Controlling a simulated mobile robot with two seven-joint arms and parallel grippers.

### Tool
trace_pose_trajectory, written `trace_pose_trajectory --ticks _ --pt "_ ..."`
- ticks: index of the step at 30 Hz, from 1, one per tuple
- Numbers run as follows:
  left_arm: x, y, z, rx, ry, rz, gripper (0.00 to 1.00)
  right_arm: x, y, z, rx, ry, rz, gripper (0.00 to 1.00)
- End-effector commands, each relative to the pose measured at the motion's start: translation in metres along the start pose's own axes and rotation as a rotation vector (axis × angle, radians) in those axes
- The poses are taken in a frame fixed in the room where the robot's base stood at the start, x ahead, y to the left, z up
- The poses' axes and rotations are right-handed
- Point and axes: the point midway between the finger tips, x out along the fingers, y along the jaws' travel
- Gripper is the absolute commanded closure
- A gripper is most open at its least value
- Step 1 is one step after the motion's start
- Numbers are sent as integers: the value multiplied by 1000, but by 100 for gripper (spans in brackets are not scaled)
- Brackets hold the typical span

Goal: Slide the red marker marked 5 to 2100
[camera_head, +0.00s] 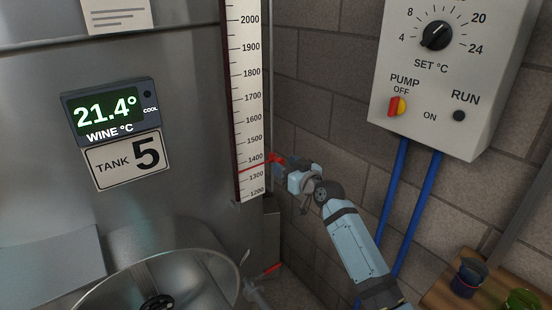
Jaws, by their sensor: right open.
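The red marker (274,157) sits at the right edge of the white level scale (246,80), close to the 1400 mark. A thin red line crosses the scale just below 1400. The scale's numbers show from 1200 up to 2000 at the top of the picture; the 2100 mark is out of view. My right gripper (279,164) is open at the red marker, its fingertips partly hiding it. I cannot tell whether they touch it. The tank sign with a 5 (128,159) hangs left of the scale. My left gripper is not in view.
A grey control box (455,70) with a dial and pump switch hangs on the block wall at right, with blue conduits (421,200) below. A display (110,112) reads 21.4°. A round metal hatch (222,262) stands at lower left. Cups (468,278) stand on a wooden surface at lower right.

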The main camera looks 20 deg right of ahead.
Motion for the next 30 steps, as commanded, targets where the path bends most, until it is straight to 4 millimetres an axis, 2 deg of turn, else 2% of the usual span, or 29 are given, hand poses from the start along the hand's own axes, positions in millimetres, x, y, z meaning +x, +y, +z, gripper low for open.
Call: trace_pose_trajectory --ticks 3,9,20,23,27,30 --pt "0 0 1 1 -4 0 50 23 0 -2 3 1 0 47" --pt "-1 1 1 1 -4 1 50 45 0 0 2 0 0 47" --pt "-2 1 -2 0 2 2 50 50 0 0 1 0 1 47" --pt "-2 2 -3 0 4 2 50 50 0 0 1 0 1 65" --pt "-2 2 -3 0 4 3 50 50 0 0 1 0 1 98" --pt "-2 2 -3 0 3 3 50 50 0 0 1 0 1 100"
